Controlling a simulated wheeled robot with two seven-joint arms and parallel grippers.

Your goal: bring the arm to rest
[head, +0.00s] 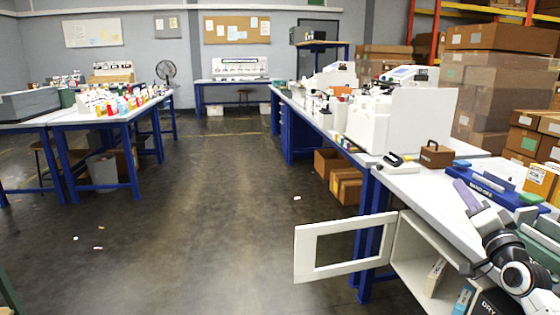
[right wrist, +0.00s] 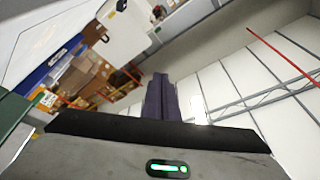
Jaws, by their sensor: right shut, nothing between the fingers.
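My right arm comes in from the lower right of the head view. My right gripper (head: 466,195) has purple fingers that are together, with nothing between them. It points up and to the left, above the white top of the right bench (head: 418,188). In the right wrist view the purple fingers (right wrist: 161,98) also show closed and empty, with the ceiling and shelves of boxes behind them. My left gripper is not in view.
A blue tray (head: 484,187) lies close to the right gripper. A brown box with a handle (head: 436,155) and a white machine (head: 372,122) stand farther along the bench. An open white cabinet door (head: 310,272) juts into the aisle. The floor (head: 200,220) in the middle is mostly clear.

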